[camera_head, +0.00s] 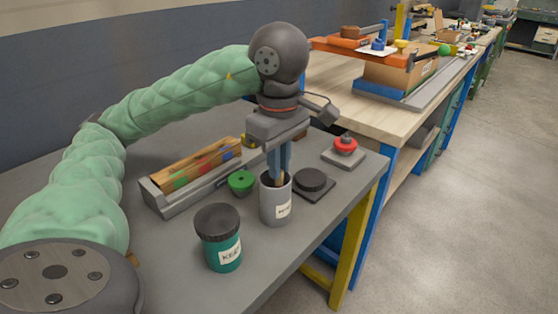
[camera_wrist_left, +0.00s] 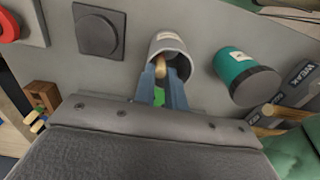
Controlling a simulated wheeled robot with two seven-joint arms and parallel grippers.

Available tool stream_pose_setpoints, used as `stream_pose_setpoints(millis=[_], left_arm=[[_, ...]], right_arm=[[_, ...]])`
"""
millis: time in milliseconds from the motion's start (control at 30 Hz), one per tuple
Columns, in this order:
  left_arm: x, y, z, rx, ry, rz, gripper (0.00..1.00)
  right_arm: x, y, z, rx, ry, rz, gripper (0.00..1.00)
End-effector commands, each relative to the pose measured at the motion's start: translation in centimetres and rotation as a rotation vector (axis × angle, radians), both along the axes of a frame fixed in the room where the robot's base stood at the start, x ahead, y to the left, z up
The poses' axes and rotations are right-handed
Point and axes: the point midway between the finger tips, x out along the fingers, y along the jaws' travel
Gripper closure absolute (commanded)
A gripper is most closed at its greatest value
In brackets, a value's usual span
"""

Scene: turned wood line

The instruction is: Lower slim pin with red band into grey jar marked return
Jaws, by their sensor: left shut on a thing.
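The grey jar (camera_head: 275,203) stands upright and open on the grey table, with a white label on its front. It also shows in the left wrist view (camera_wrist_left: 170,40). My left gripper (camera_head: 279,174) points down over the jar's mouth. Its blue fingers are shut on a slim wooden pin (camera_wrist_left: 160,68), whose lower part reaches into the jar's mouth. The pin's red band is mostly hidden; I cannot make it out clearly. My right gripper is in neither view.
A teal jar with a dark lid (camera_head: 221,240) marked KEEP stands in front. A grey tray with wooden pieces (camera_head: 190,190), a green knob (camera_head: 241,182), a black disc on a plate (camera_head: 312,181) and a red button (camera_head: 345,146) surround the grey jar. The right table edge is near.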

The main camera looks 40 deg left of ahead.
Motion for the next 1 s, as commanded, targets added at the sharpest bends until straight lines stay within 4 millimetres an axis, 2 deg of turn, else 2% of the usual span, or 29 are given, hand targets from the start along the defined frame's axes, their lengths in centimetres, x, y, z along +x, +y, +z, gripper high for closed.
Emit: stream_pose_setpoints(millis=[133,167,267,667,1000], left_arm=[[0.0,0.0,0.0,0.0,0.0,0.0,1.0],[0.0,0.0,0.0,0.0,0.001,0.0,0.82],[0.0,0.0,0.0,0.0,0.0,0.0,0.62],[0.0,0.0,0.4,0.0,0.0,0.0,0.62],[0.1,0.0,3.6,0.0,-0.002,0.001,0.62]], right_arm=[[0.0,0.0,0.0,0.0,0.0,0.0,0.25],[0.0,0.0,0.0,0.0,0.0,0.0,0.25],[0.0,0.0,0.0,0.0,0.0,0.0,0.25],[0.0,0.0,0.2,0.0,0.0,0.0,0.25],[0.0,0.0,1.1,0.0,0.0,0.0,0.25]])
